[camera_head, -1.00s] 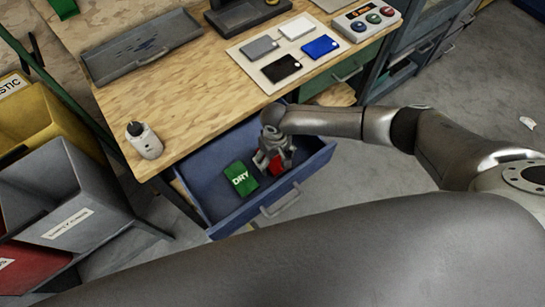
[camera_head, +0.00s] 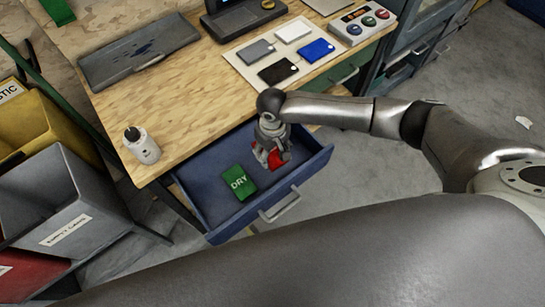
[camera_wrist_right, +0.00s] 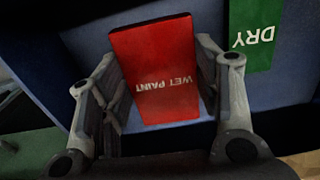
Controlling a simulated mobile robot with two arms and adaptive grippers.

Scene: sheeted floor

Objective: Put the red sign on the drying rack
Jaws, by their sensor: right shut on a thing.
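The red sign (camera_head: 262,159) is in the open blue drawer, partly hidden by my right gripper (camera_head: 272,158) in the head view. In the right wrist view the red sign (camera_wrist_right: 158,72), lettered "WET PAINT", lies between the two fingers of my right gripper (camera_wrist_right: 160,100), which is shut on it. I cannot tell if it is lifted off the drawer floor. A green "DRY" sign (camera_head: 239,182) lies beside it in the drawer, also in the right wrist view (camera_wrist_right: 254,35). I cannot make out a drying rack for certain. My left gripper is out of view.
The blue drawer's (camera_head: 305,168) walls surround my right gripper. On the wooden workbench (camera_head: 195,105) are a grey tray (camera_head: 120,62), a white bottle (camera_head: 142,148), a mat with coloured cards (camera_head: 250,78) and a button box (camera_head: 362,22). Bins (camera_head: 65,205) stand left.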

